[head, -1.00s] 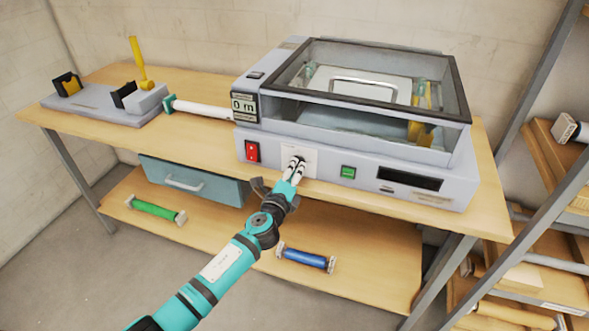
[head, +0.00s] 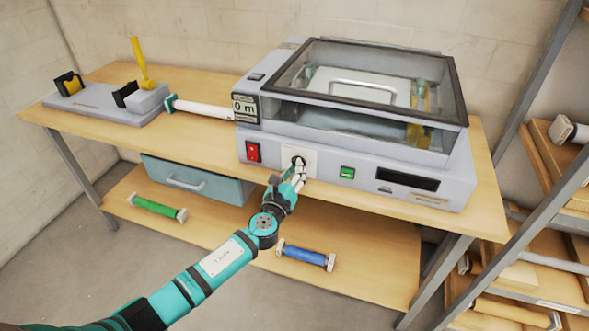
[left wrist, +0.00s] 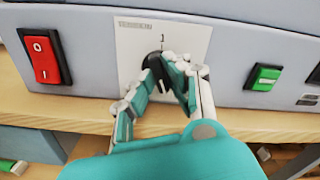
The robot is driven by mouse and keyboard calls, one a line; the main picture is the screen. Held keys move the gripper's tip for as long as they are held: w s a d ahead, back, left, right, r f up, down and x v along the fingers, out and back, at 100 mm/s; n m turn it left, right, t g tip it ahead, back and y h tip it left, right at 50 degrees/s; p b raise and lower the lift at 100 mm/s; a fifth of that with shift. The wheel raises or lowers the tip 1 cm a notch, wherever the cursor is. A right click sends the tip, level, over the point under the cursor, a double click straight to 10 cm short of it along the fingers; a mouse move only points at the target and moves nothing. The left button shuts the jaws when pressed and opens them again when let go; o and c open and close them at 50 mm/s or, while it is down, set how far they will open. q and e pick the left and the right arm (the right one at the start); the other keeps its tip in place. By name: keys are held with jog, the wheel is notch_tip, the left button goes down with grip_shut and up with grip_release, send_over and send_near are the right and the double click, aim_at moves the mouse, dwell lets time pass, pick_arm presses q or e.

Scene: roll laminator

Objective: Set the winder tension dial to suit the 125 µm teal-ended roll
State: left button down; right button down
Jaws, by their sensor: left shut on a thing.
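The black tension dial (head: 298,160) sits on a white plate on the front of the laminator (head: 320,165). In the left wrist view the dial (left wrist: 154,64) is partly hidden by fingers, with a "1" printed above it; its exact setting cannot be read. My left gripper (head: 299,172) is shut on the dial, its fingers on either side; it also shows in the left wrist view (left wrist: 162,75). The white roll with a teal end (head: 200,107) lies on the bench left of the laminator. My right gripper is not in view.
A red rocker switch (head: 253,152) is left of the dial and a green button (head: 347,173) is right of it. A green roll (head: 157,208) and a blue roll (head: 306,256) lie on the lower shelf.

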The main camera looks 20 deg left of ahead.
pick_arm(q)
jog(key=shift+f+m, duration=0.2)
jog(key=shift+m, duration=0.1)
jog(key=c, duration=1.3)
grip_release()
jog(key=shift+r, duration=0.1)
jog(key=shift+c, duration=0.2)
jog(key=s, duration=1.2)
jog(key=shift+a, duration=0.2)
